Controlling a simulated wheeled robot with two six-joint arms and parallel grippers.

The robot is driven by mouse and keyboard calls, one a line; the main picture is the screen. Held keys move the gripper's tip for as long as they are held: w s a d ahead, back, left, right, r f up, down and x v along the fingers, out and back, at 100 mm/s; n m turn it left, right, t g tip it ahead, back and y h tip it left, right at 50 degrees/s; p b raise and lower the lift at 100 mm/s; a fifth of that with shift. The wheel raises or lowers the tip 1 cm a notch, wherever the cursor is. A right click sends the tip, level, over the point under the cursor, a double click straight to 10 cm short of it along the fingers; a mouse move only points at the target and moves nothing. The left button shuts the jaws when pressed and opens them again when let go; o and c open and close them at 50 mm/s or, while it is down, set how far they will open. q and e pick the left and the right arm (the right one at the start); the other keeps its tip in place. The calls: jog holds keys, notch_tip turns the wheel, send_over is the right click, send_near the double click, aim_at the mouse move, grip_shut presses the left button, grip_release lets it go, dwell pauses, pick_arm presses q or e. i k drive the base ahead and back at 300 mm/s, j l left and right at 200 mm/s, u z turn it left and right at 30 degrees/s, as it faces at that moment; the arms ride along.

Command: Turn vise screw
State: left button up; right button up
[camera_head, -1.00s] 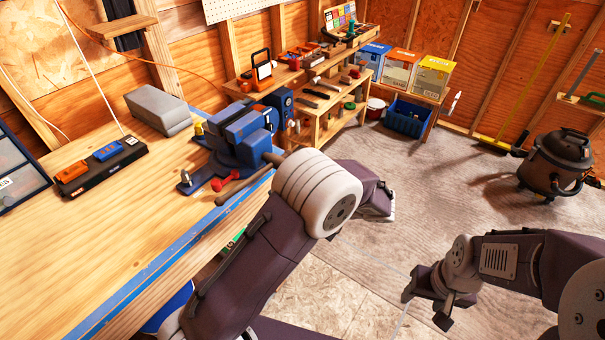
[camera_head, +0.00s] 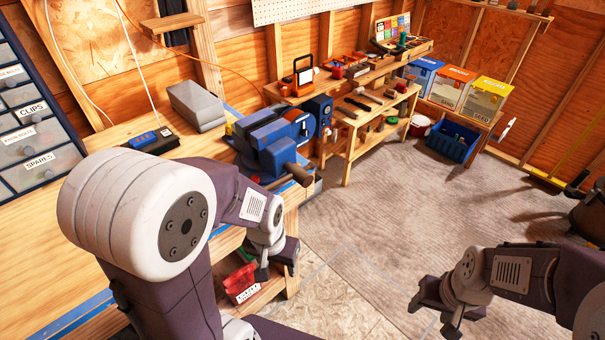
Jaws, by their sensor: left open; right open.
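The blue vise (camera_head: 268,142) stands on the front edge of the wooden workbench, left of centre in the head view. Its screw end (camera_head: 301,172) points toward the front right, over the bench edge; part of the handle bar shows beside it. My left gripper (camera_head: 277,268) is open and empty, pointing down in front of the bench, below the vise and apart from it. My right gripper (camera_head: 433,311) is open and empty over the floor at the lower right, far from the vise.
A grey case (camera_head: 197,107) and a black strip with a blue item (camera_head: 153,140) lie on the bench. A red bin (camera_head: 241,283) sits under it. A drawer cabinet (camera_head: 33,125) stands at left. Shelves with tools (camera_head: 362,118) stand behind. The floor (camera_head: 400,205) at centre right is clear.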

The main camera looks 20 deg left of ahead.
aim_at(301, 176)
jog(key=i+l+u, duration=0.25)
jog(key=u, duration=0.15)
jog(key=i+l+u, duration=0.2)
jog(key=u, duration=0.15)
jog(key=i+l+u, duration=0.15)
jog(key=l+u, duration=0.25)
jog(key=i+l+u, duration=0.1)
jog(key=l+u, duration=0.25)
jog(key=l, duration=0.15)
jog(key=l+u, duration=0.75)
jog(key=l, duration=0.15)
jog(key=i+l+u, duration=0.2)
jog(key=u, duration=0.25)
jog(key=i+l+u, duration=0.1)
jog(key=l+u, duration=1.65)
